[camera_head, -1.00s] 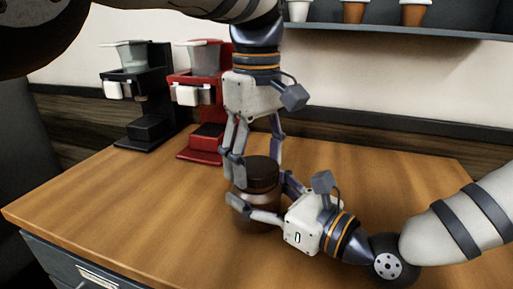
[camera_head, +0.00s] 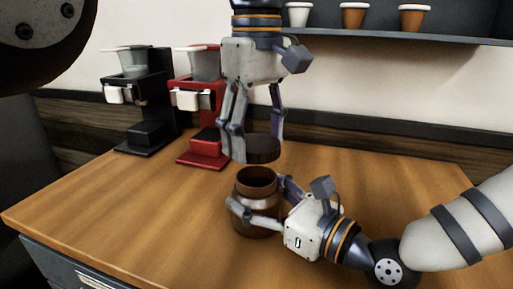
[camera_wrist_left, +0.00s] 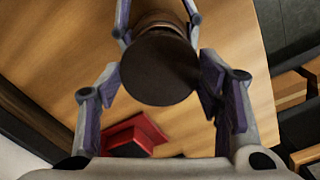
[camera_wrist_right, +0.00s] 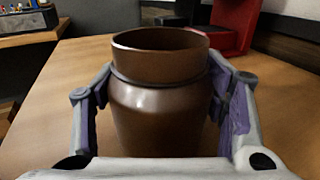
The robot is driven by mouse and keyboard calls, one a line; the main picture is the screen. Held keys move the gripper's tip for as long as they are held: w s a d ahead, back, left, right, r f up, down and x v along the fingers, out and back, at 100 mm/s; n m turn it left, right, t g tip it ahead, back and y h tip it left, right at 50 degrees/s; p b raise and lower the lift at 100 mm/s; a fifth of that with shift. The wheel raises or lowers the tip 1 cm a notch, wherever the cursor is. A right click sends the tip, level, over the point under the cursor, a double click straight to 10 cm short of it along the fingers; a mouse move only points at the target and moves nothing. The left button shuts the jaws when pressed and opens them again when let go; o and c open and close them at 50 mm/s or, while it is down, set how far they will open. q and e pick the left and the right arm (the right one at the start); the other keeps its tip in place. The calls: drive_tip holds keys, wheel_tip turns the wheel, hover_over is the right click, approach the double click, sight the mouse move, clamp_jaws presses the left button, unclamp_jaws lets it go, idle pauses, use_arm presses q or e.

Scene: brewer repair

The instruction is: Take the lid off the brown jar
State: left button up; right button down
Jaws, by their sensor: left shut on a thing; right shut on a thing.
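The brown jar (camera_head: 257,212) stands upright on the wooden table, its mouth open and uncovered. My right gripper (camera_head: 258,205) is shut on the jar's body from the right; the right wrist view shows the jar (camera_wrist_right: 158,110) between the fingers. The dark brown lid (camera_head: 263,149) is held by my left gripper (camera_head: 257,145), which points down from above. The lid is apart from the jar, a little above its rim. In the left wrist view the lid (camera_wrist_left: 160,68) is between the fingers and covers most of the jar behind it.
A red brewer (camera_head: 205,105) and a black brewer (camera_head: 140,100) stand at the back left of the table (camera_head: 120,215). A wall shelf (camera_head: 400,35) with several cups is at the upper right. The table's left part is clear.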

drive_tip(key=shift+c, duration=1.3)
unclamp_jaws()
